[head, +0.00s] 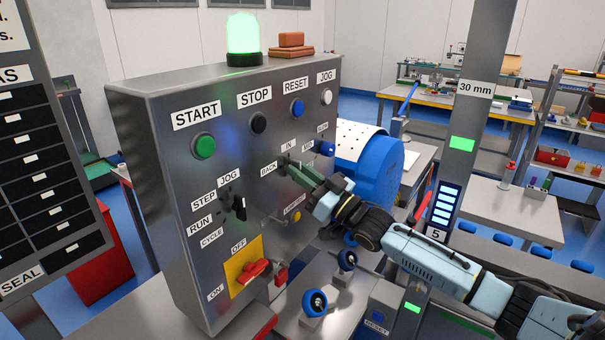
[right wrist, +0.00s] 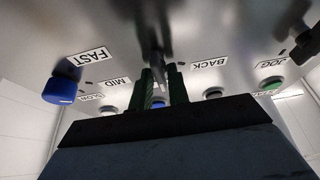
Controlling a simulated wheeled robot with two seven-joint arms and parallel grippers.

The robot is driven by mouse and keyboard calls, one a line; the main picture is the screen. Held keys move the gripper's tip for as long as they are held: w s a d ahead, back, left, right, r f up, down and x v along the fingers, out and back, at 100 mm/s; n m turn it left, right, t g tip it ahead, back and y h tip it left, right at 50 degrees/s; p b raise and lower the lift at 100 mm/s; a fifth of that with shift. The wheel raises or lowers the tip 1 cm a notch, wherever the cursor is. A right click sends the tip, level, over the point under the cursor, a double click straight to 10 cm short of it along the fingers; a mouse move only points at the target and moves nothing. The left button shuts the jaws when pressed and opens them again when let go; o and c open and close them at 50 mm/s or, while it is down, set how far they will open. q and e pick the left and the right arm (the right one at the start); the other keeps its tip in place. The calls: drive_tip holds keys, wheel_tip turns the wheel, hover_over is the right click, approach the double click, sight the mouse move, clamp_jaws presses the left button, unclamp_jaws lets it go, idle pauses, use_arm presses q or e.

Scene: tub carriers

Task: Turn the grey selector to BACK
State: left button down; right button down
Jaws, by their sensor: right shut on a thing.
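The grey selector (head: 285,160) is on the front of the metal control panel, between the BACK label (head: 268,168) and the IN label (head: 288,145), mostly hidden by my gripper. My right gripper (head: 289,168) reaches it from the lower right, its green fingers shut on it. In the right wrist view, upside down, the grey selector (right wrist: 158,72) stands between the green fingers (right wrist: 160,88), with the BACK label (right wrist: 209,63) to the right. I cannot tell which label the selector points to. My left gripper is not in view.
Close by are a blue knob (head: 326,148) with a MID label, a black STEP/JOG selector (head: 238,206) and a red ON/OFF switch (head: 253,271). START (head: 203,146), STOP and RESET buttons sit above. A green lamp (head: 243,38) glows on top. A grey post (head: 473,110) stands right.

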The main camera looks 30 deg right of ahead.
drive_tip(key=shift+n, duration=0.3)
drive_tip(key=shift+n+g+y+b, duration=0.35)
drive_tip(key=shift+n+g+y, duration=0.55)
drive_tip(key=shift+n, duration=1.7)
drive_tip(key=shift+n+g+y+b, duration=0.35)
drive_tip(key=shift+n+g+y, duration=0.5)
drive_tip(key=shift+n, duration=1.75)
drive_tip(key=shift+n+g+y+b, duration=0.35)
drive_tip(key=shift+n+g+y, duration=0.5)
drive_tip(key=shift+n, duration=1.75)
drive_tip(key=c, duration=1.4)
unclamp_jaws()
drive_tip(key=shift+o, duration=0.2)
drive_tip(key=shift+r, duration=0.1)
